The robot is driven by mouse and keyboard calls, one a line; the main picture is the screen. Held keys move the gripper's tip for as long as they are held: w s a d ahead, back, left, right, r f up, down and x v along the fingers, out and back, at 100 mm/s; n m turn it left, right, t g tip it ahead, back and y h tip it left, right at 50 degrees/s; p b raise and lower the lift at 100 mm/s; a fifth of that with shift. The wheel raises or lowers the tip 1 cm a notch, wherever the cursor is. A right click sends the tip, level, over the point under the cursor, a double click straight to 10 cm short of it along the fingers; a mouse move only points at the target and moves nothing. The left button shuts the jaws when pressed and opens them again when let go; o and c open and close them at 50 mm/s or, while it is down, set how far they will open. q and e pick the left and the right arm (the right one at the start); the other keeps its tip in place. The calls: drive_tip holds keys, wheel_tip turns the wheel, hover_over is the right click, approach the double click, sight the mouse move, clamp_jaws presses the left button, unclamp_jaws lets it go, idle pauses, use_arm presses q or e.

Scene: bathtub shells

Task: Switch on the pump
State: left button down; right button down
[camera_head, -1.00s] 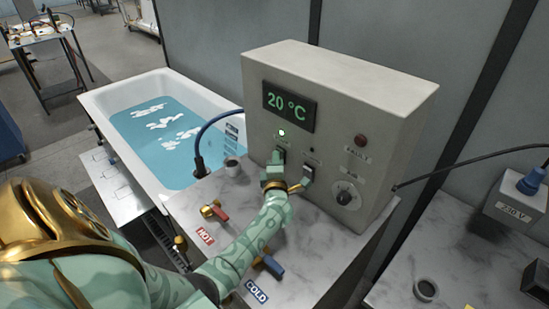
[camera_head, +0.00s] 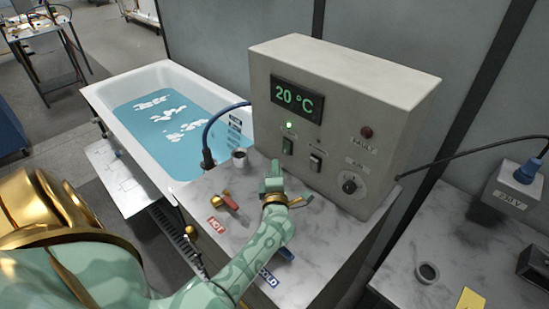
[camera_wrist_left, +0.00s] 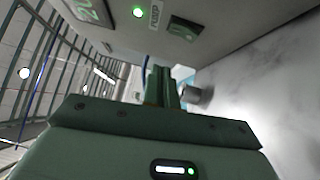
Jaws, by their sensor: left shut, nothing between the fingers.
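The grey control box (camera_head: 345,75) stands on the marble top. Its display (camera_head: 297,100) reads 20 °C in green. A green lamp (camera_head: 289,125) is lit above the left switch (camera_head: 287,145); a small label beside the lamp (camera_wrist_left: 138,12) seems to read PUMP in the left wrist view. A second, dark switch (camera_head: 316,161) sits to the right. My left gripper (camera_head: 272,167) is shut and empty, in front of and below the left switch, apart from it. Its fingers also show in the left wrist view (camera_wrist_left: 163,84). My right gripper is out of view.
A red HOT lever (camera_head: 230,202) and a blue COLD lever, partly hidden by my arm, are on the counter. The bathtub (camera_head: 150,72) holds water.

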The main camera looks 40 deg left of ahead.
use_arm(q)
drive_tip(key=v, duration=0.3)
drive_tip(key=shift+s+d+r, duration=0.2)
drive_tip(key=shift+s+r, duration=0.1)
drive_tip(key=shift+s, duration=0.1)
drive_tip(key=shift+s, duration=0.1)
